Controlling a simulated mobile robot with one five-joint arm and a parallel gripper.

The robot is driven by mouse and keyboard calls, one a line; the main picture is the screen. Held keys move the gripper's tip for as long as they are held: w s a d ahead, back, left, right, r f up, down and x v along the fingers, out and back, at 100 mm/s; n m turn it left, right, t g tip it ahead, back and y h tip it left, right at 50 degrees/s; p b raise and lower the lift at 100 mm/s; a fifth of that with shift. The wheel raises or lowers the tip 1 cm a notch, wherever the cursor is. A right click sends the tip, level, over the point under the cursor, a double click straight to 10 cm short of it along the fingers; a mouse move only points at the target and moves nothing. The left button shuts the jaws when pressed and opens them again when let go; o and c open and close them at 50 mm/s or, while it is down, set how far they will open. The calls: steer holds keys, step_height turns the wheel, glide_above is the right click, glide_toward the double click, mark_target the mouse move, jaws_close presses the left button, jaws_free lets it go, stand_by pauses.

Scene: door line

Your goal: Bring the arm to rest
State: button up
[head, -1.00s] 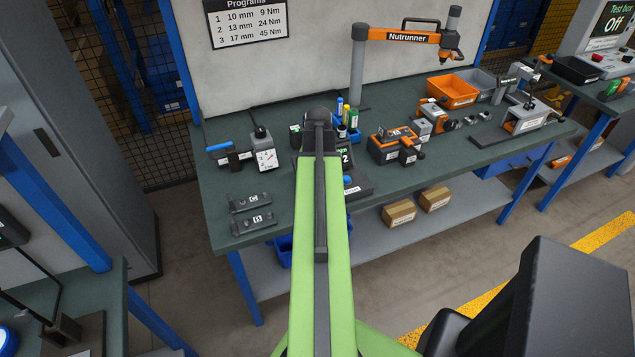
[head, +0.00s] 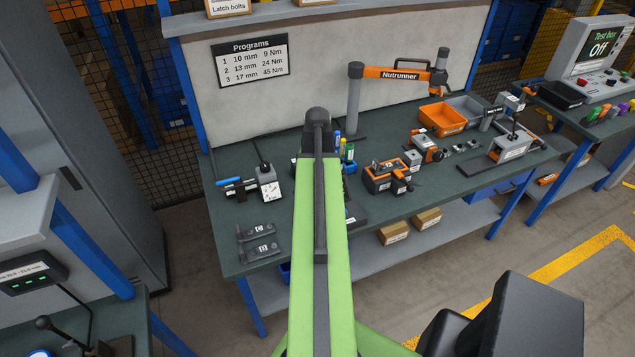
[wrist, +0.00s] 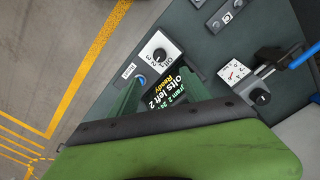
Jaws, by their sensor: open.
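My light green arm with its dark strip reaches up the middle of the head view over the workbench (head: 225,225). Its far end hides my gripper in that view. In the wrist view my gripper (wrist: 155,92) shows as two dark green fingers standing apart. Between and beyond them is a dark display (wrist: 172,86) with text reading "Ready". I see nothing held between the fingers. A unit with a white dial (wrist: 158,48) and a blue button lies just past the fingertips. I cannot tell the exact gap to the display.
An orange nutrunner (head: 398,74) hangs from a grey post. An orange fixture (head: 390,175), an orange bin (head: 442,117) and a gauge (head: 268,185) stand on the bench. Dark plates (head: 258,242) lie near its front edge. A grey cabinet (head: 85,150) is at left; open floor is at right.

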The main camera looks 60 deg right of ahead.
stand_by(0.3)
steer(key=w+a+f+n+b, duration=0.2)
steer(key=w+a+n, duration=0.1)
steer(key=w+a, duration=0.65)
steer(key=w+a+f+n+b, duration=0.2)
steer(key=w+a, duration=0.7)
steer(key=a, duration=0.1)
steer(key=w+a+f+n+b, duration=0.1)
steer(key=a+n, duration=0.3)
steer(key=a, duration=1.1)
steer(key=w+a+f+n+b, duration=0.2)
steer(key=a+n, duration=0.3)
steer(key=a, duration=1.1)
steer(key=shift+f, duration=0.2)
steer(key=shift+c, duration=0.4)
